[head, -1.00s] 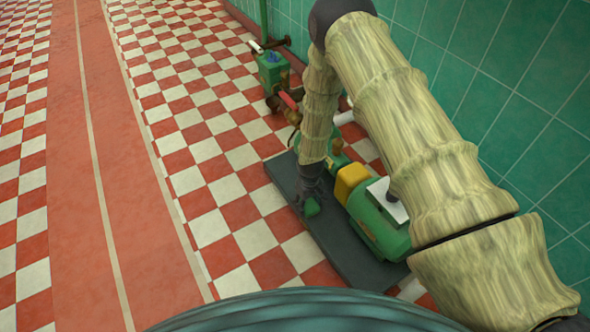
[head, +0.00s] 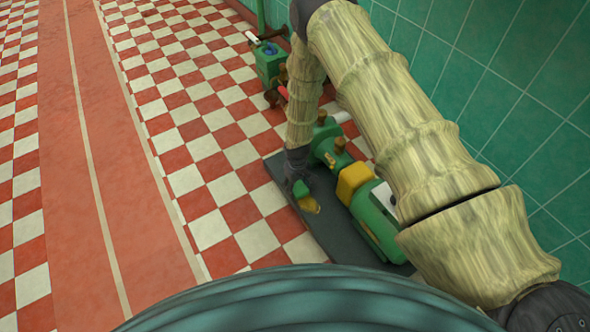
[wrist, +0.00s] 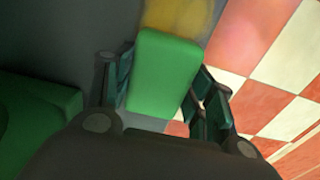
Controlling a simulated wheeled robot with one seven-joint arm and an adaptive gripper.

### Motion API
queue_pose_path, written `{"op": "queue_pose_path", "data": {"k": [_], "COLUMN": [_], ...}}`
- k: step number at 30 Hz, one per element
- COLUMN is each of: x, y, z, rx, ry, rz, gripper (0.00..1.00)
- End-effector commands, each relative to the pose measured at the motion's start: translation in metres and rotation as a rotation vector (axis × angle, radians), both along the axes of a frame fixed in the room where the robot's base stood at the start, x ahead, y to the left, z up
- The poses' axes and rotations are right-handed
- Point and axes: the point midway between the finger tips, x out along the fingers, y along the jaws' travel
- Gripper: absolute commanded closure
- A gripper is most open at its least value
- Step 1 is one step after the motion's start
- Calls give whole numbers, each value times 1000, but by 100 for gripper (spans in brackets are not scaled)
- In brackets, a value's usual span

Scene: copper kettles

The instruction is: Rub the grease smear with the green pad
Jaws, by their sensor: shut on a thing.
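My gripper (wrist: 165,90) is shut on the green pad (wrist: 163,75), which sits between the two fingers in the wrist view. In the head view the pad (head: 301,189) shows small under my gripper, close to the dark base slab of the machine. The grease smear (head: 309,205) is a yellow-brown patch on that slab, just beside the pad towards the bottom of the picture. In the wrist view the smear (wrist: 180,14) lies just past the pad's far edge, partly hidden by it. I cannot tell whether the pad touches the slab.
A green pump with a yellow coupling guard (head: 354,182) stands on the dark slab (head: 340,238), right of my gripper. A green box (head: 270,62) with pipes stands farther back. A green tiled wall (head: 520,90) closes the right side. The checkered floor (head: 215,170) at left is clear.

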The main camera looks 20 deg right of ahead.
Motion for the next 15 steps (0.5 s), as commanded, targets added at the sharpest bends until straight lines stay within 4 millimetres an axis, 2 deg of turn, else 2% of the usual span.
{"op": "queue_pose_path", "data": {"k": [1,3,15], "x": [0,-1,-3], "y": [-1,-3,-6], "z": [15,28,62], "rx": [0,0,1], "ry": [-1,0,1], "rz": [-1,-4,-8], "gripper": [71,71,71]}}
